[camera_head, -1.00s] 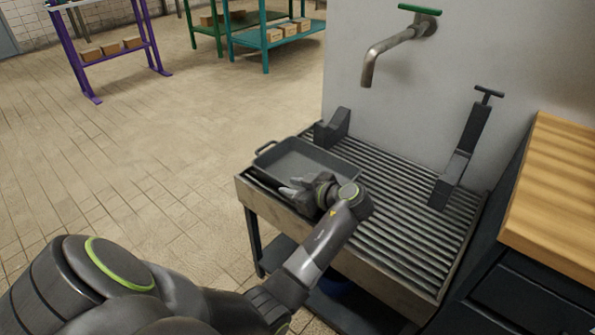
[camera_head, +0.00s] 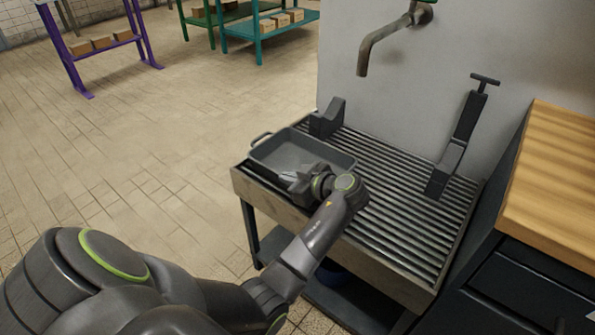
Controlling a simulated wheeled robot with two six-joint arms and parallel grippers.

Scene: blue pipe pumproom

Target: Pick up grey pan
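The grey pan (camera_head: 318,154) is a rectangular, shallow tray with a loop handle at its far left end. It rests on the left part of the slatted grate table (camera_head: 395,215). My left gripper (camera_head: 290,178) is at the pan's near side, over its front rim. The wrist hides part of the near rim and the near right corner. The fingers look close to the rim, but I cannot tell whether they are closed on it. My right gripper is not in the view.
A dark bracket (camera_head: 327,118) stands behind the pan, and a clamp-like stand (camera_head: 460,140) is at the grate's right. A tap (camera_head: 385,45) juts from the wall above. A wooden-topped cabinet (camera_head: 553,190) borders the right. The grate's middle is clear.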

